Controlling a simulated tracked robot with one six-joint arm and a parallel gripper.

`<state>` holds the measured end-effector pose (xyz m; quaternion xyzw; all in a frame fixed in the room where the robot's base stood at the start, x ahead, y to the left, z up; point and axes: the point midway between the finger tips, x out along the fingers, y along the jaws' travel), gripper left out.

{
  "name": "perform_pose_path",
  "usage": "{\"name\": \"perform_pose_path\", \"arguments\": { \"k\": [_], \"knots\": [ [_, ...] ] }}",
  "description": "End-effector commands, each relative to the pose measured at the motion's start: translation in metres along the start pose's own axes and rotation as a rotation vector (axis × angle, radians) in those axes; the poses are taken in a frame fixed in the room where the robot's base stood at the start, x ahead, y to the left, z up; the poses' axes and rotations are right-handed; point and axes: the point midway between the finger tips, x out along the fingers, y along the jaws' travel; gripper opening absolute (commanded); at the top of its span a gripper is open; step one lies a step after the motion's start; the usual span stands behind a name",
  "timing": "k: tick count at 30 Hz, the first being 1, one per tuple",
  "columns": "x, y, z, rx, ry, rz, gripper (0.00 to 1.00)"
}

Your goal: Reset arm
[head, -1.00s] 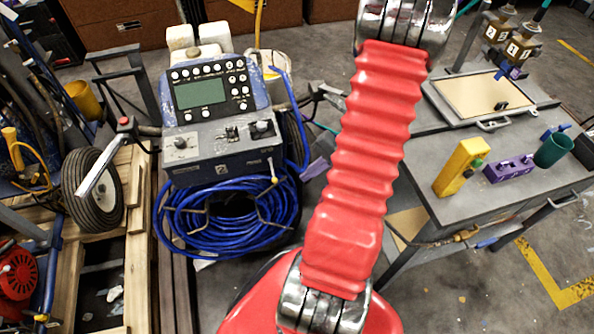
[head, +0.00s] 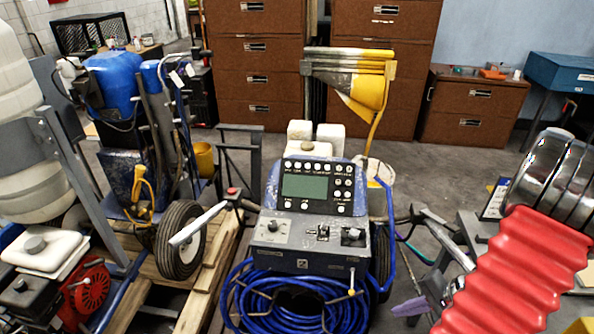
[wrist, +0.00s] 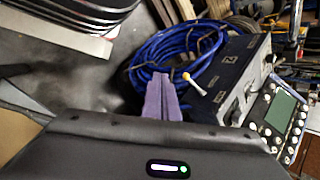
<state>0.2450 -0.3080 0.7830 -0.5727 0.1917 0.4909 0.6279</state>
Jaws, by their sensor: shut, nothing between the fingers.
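My gripper (wrist: 160,92) shows in the wrist view as two purple fingers pressed together, with nothing between them. Behind the fingers are the blue coiled hose (wrist: 180,45) and the line striper's control panel (wrist: 277,118). In the head view my red ribbed arm (head: 520,270) crosses the lower right corner. A purple piece (head: 410,307) beside it, right of the striper, looks like the fingers, but the wrist is mostly hidden there. The line striper (head: 310,240) stands in the middle with its screen and blue hose coil (head: 300,300).
A wheeled machine with a blue tank (head: 112,82) stands on wooden pallets at left. A red engine (head: 85,292) is at lower left. Brown drawer cabinets (head: 255,85) line the back. A grey workbench edge lies at the right behind my arm. Bare floor (head: 430,165) shows right of the striper.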

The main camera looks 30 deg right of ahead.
Motion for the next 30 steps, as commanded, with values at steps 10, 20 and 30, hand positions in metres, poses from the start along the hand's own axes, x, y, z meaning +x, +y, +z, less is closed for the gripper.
{"name": "perform_pose_path", "arguments": {
  "k": [10, 20, 30],
  "knots": [
    [0.001, 0.002, 0.003, 0.06, -0.011, 0.011, 0.0],
    [-0.011, 0.009, 0.04, 0.096, -0.069, 0.137, 0.0],
    [-0.032, -0.031, 0.072, -0.059, -0.055, 0.292, 0.0]
  ]
}}
